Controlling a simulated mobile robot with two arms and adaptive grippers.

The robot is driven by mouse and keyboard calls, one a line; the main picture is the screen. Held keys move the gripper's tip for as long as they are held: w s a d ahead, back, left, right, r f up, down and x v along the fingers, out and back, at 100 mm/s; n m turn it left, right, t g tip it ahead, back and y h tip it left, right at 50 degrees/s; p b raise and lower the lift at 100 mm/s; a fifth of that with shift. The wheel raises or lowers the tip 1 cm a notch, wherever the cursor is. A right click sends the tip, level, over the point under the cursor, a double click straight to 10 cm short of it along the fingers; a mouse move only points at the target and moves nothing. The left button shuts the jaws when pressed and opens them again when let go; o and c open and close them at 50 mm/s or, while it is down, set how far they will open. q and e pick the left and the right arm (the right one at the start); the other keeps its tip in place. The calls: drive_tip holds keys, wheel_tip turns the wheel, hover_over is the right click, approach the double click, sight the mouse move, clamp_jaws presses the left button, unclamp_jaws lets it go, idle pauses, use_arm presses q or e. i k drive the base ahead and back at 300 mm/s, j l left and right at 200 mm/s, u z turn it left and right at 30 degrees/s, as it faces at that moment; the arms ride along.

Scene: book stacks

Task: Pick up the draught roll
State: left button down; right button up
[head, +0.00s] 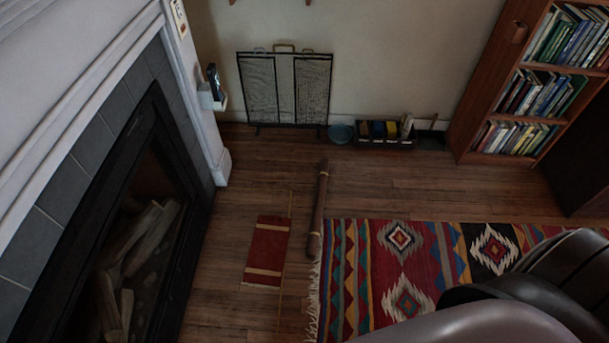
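The draught roll (318,208) appears to be the long, thin brown roll with pale bands near its ends. It lies on the wooden floor, pointing away from me, with its near end close to the left fringe of the patterned rug (358,280). Nothing holds it. Neither of my grippers can be made out in the head view.
A red flat piece with tan bands (267,250) lies left of the roll. The fireplace (135,225) fills the left side. A mesh fire screen (285,90), blue bowl (341,133) and dark crate (384,142) line the back wall. A bookcase (478,112) stands right. Dark rounded shapes cover the lower right.

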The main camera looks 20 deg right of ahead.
sight(315, 227)
drive_tip(key=z, duration=0.9)
drive_tip(key=i+l+u, duration=0.15)
drive_tip(key=u, duration=0.6)
drive_tip(key=i+l+u, duration=0.25)
drive_tip(key=l, duration=0.2)
drive_tip(key=l+u, duration=0.25)
drive_tip(key=l, duration=0.2)
drive_tip(key=i+l+u, duration=0.25)
drive_tip(key=l, duration=0.25)
drive_tip(key=l+u, duration=0.25)
drive_tip(key=l, duration=0.2)
